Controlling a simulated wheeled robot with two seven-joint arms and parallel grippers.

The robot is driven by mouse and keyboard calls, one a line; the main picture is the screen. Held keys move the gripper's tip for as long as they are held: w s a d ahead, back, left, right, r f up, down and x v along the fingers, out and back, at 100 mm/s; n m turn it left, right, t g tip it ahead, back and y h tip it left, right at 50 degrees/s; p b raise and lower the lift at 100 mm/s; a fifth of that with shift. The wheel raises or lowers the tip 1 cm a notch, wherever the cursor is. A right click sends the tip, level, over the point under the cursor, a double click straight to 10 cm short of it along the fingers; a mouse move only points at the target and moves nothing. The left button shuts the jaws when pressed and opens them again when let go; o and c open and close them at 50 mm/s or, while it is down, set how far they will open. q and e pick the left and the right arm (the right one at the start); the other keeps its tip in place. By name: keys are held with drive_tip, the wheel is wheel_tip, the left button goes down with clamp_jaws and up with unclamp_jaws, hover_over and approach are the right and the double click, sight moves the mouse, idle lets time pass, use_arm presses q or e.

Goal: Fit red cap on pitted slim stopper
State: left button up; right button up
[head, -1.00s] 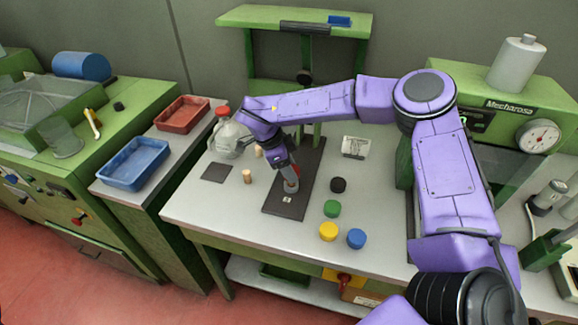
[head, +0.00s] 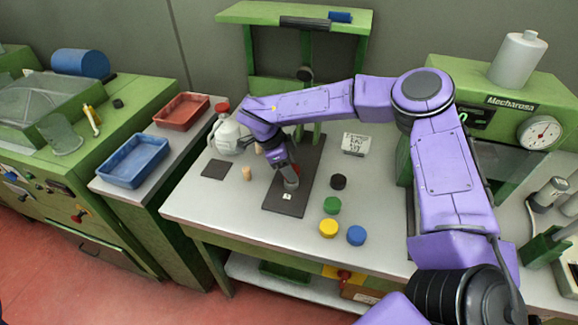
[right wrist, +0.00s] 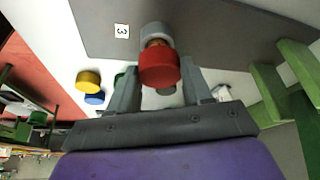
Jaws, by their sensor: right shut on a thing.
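My right gripper (head: 290,172) is over the dark board (head: 285,203) on the workbench, its fingers on either side of the red cap (right wrist: 158,69) in the right wrist view. It is shut on the cap. Just beyond the cap, a thin brown cork band (right wrist: 156,43) and a light grey round holder (right wrist: 155,31) show in line with it. The holder also shows in the head view (head: 291,183). The cap hides most of that cork; I cannot tell whether it is fully seated. A pale cork (head: 247,174) stands on the bench to the left. My left gripper is out of view.
Black (head: 338,182), green (head: 332,205), yellow (head: 328,229) and blue (head: 356,236) caps lie right of the board. A dark square mat (head: 219,169), a jug (head: 226,135) and a small sign (head: 355,144) are on the bench. Green posts rise behind.

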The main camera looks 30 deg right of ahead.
drive_tip(key=shift+f, duration=0.35)
idle(0.3)
drive_tip(key=o, duration=1.1)
drive_tip(key=shift+b+v, duration=0.95)
drive_tip(key=shift+v, duration=4.3)
